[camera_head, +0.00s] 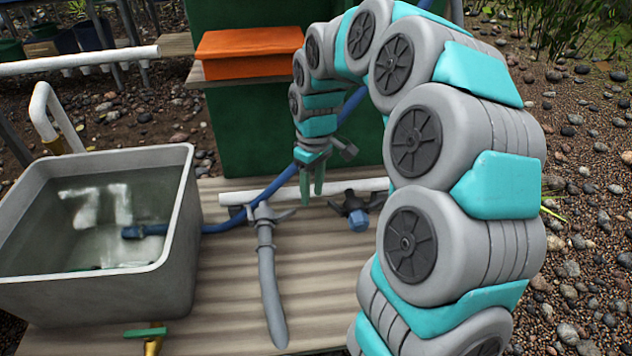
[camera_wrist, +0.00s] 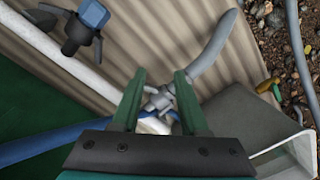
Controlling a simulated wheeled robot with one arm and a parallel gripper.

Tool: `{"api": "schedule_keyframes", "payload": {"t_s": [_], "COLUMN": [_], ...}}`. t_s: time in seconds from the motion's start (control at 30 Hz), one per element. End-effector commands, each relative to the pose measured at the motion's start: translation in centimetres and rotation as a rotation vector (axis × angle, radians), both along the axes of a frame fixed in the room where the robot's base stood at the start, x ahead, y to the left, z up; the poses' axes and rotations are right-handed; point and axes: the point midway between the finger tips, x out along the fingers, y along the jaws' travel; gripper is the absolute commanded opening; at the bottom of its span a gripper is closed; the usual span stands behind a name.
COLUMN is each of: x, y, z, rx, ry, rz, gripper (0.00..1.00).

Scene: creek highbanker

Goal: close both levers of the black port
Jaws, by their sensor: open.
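The black port (camera_head: 352,206) sits on the white pipe (camera_head: 330,190) at the bench's back, with a blue plug (camera_head: 358,221) in its front. Its two levers stick out to the sides. In the wrist view the black port (camera_wrist: 76,38) is at upper left, its levers spread away from the body, with the blue plug (camera_wrist: 93,13) beyond. My gripper (camera_head: 312,190) points down, open and empty, between the black port and a grey port (camera_head: 264,213) in the head view. In the wrist view the grey port (camera_wrist: 160,99) shows between my fingers (camera_wrist: 160,76); contact cannot be told.
A grey hose (camera_head: 270,290) runs forward from the grey port. A water-filled grey tub (camera_head: 180,215) stands at left, with a blue hose (camera_head: 215,227) reaching into it. A green housing with an orange block (camera_head: 248,50) rises behind. The bench front right of the grey hose is clear.

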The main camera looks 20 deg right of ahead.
Motion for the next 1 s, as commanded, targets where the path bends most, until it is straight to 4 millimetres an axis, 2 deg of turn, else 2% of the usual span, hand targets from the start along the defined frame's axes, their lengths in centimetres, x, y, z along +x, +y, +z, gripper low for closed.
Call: {"api": "schedule_keyframes", "payload": {"t_s": [0.2,0.5,0.7,1.0], "x": [-3.5,-7.3,-8.1,-8.2], "y": [1.3,2.4,2.6,2.6], "z": [1.6,2.7,3.0,2.9], "rx": [-0.002,-0.010,-0.011,-0.012], "ry": [0.014,0.030,0.033,0.033], "rz": [-0.013,-0.038,-0.047,-0.047], "gripper": [0.44,0.44,0.44,0.44]}}
